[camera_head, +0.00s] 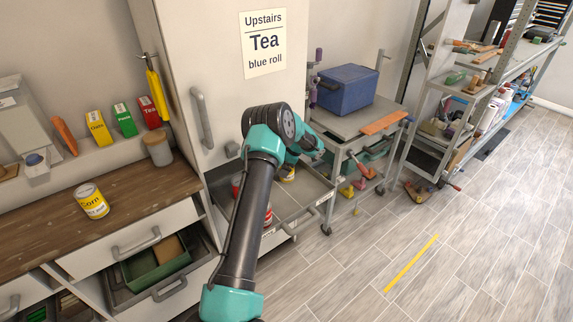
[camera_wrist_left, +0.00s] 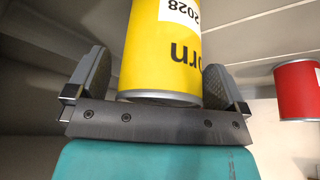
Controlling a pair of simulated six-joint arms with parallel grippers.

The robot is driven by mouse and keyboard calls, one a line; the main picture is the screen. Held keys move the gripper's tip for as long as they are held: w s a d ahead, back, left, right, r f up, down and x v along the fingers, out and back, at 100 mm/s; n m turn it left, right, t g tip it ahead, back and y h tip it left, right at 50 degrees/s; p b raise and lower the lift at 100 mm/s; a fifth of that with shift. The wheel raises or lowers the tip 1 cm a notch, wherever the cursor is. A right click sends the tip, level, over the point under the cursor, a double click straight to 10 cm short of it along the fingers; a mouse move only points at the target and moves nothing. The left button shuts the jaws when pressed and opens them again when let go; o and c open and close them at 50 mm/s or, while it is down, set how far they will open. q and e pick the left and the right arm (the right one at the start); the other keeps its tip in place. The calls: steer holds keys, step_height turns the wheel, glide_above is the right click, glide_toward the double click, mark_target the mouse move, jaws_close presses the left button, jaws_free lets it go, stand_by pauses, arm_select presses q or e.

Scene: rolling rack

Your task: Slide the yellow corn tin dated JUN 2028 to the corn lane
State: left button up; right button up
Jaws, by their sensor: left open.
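A yellow corn tin (camera_wrist_left: 163,50) fills the top middle of the left wrist view, its label upside down with "2028" readable; the month is out of frame. My left gripper (camera_wrist_left: 158,68) is open, with one finger on each side of this tin and visible gaps to it. In the head view a bit of a yellow tin (camera_head: 288,175) shows on the rack shelf below my left wrist, which hides most of it and the gripper. Another yellow corn tin (camera_head: 92,201) stands on the wooden counter at the left. My right gripper is not in view.
A red tin (camera_wrist_left: 297,90) stands to the right in the left wrist view. Red tins (camera_head: 266,215) show on the rack shelf (camera_head: 312,186) beside my arm. A cabinet panel (camera_head: 220,70) rises behind it. A trolley with a blue box (camera_head: 347,88) stands to the right.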

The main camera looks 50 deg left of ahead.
arm_select(q)
steer(key=shift+c, duration=0.5)
steer(key=c, duration=1.2)
steer(key=shift+o, duration=0.2)
steer(key=shift+s+d, duration=0.2)
steer(key=shift+d, duration=2.15)
steer(key=shift+s+d, duration=0.2)
steer(key=shift+d, duration=2.1)
steer(key=shift+s+d, duration=0.2)
steer(key=shift+d, duration=2.15)
steer(key=o, duration=1.3)
steer(key=shift+c, duration=0.2)
steer(key=v, duration=1.7)
steer(key=shift+r, duration=0.2)
steer(key=shift+d+f, duration=0.1)
steer(key=shift+d, duration=0.05)
